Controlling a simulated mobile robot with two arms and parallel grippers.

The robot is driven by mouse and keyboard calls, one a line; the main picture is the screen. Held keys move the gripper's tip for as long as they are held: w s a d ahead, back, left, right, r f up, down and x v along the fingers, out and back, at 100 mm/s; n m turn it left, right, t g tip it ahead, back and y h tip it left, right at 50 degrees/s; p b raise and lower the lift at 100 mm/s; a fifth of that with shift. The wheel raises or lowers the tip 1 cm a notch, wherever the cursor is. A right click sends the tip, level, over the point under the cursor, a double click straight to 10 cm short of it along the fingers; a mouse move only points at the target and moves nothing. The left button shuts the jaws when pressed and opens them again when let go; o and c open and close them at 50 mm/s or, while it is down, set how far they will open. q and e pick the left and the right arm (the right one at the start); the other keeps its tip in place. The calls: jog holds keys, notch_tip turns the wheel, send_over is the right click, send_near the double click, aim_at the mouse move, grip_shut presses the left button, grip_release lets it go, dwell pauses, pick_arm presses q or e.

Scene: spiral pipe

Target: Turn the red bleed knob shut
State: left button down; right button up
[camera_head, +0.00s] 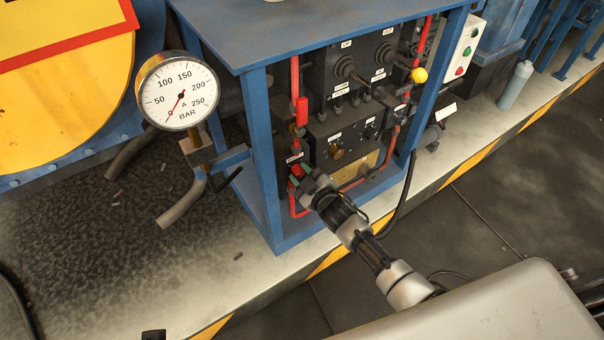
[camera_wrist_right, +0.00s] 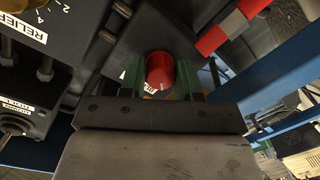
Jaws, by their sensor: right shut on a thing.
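The red bleed knob (camera_wrist_right: 160,70) sits between the two green-tipped fingers of my right gripper (camera_wrist_right: 162,78) in the right wrist view. The gripper is shut on it. In the head view my right gripper (camera_head: 303,178) reaches to the lower left of the panel inside the blue frame, and a small part of the red knob (camera_head: 297,171) shows at its tip. A white label (camera_head: 295,157) is just above it. The knob's underside and the fingers' far faces are hidden. My left gripper is not clearly in view.
A blue frame (camera_head: 262,150) surrounds the black panel (camera_head: 345,140) and red pipes (camera_head: 302,110). A round pressure gauge (camera_head: 178,92), its needle near zero, stands to the left. A grey bottle (camera_head: 515,85) stands at the right on the striped ledge.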

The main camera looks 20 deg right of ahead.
pick_arm(q)
jog(key=shift+f, duration=0.1)
dwell(0.3)
pick_arm(e)
jog(key=o, duration=0.9)
jog(key=shift+o, duration=0.2)
jog(key=shift+s, duration=0.25)
pick_arm(q)
notch_tip(320, 180, down, 8)
jog(key=p, duration=0.2)
jog(key=shift+f, duration=0.15)
pick_arm(e)
jog(key=f+v, duration=0.1)
jog(key=v, duration=0.9)
jog(key=shift+s+r, duration=0.15)
jog(key=shift+r, duration=0.35)
jog(key=shift+d, duration=0.1)
